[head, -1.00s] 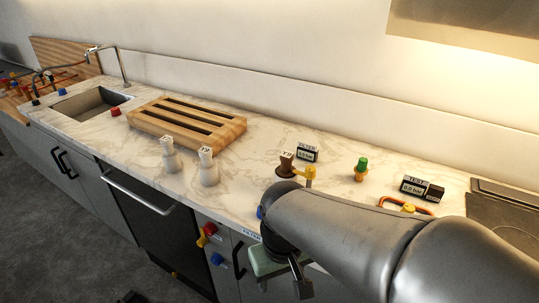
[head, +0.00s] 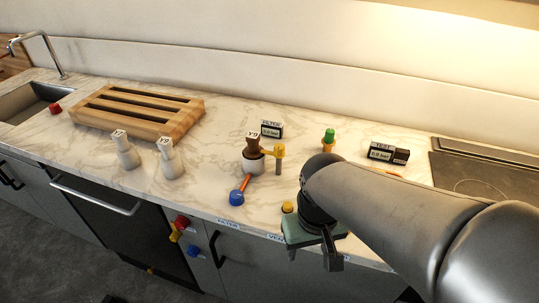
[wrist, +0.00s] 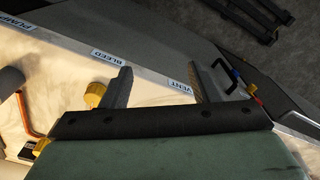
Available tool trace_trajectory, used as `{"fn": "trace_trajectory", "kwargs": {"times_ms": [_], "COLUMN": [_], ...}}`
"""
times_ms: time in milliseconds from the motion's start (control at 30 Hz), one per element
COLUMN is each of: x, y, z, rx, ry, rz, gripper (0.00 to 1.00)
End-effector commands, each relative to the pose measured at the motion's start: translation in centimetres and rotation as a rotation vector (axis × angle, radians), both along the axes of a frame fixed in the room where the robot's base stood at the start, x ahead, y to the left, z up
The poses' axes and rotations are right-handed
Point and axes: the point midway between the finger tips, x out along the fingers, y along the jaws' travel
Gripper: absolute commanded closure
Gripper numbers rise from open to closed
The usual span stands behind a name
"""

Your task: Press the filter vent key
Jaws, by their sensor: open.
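A VENT label lies on the counter's front edge in the head view (head: 277,238); a VENT label also shows between my fingers in the wrist view (wrist: 187,87). A round yellow key (head: 287,207) sits on the counter behind that label, just left of my gripper (head: 318,243). In the wrist view my gripper (wrist: 162,82) is open and empty, its fingers spread. A yellow knob (wrist: 95,93) stands beside the left finger, near the BLEED label (wrist: 109,57); I cannot tell whether it is the same key. My palm hides the counter below.
A FILTER display (head: 272,129) and green-topped valve (head: 328,140) are behind. A wooden rack (head: 135,112) lies left.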

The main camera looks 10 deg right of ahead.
Motion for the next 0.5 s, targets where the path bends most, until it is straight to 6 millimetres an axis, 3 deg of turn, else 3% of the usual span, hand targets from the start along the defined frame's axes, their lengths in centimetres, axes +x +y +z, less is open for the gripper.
{"fn": "trace_trajectory", "kwargs": {"times_ms": [200, 400, 500], "x": [0.00, 0.00, 0.00], "y": [0.00, 0.00, 0.00], "z": [0.00, 0.00, 0.00], "rx": [0.000, 0.000, 0.000], "ry": [0.000, 0.000, 0.000], "rz": [0.000, 0.000, 0.000], "gripper": [0.45, 1.00, 1.00]}}
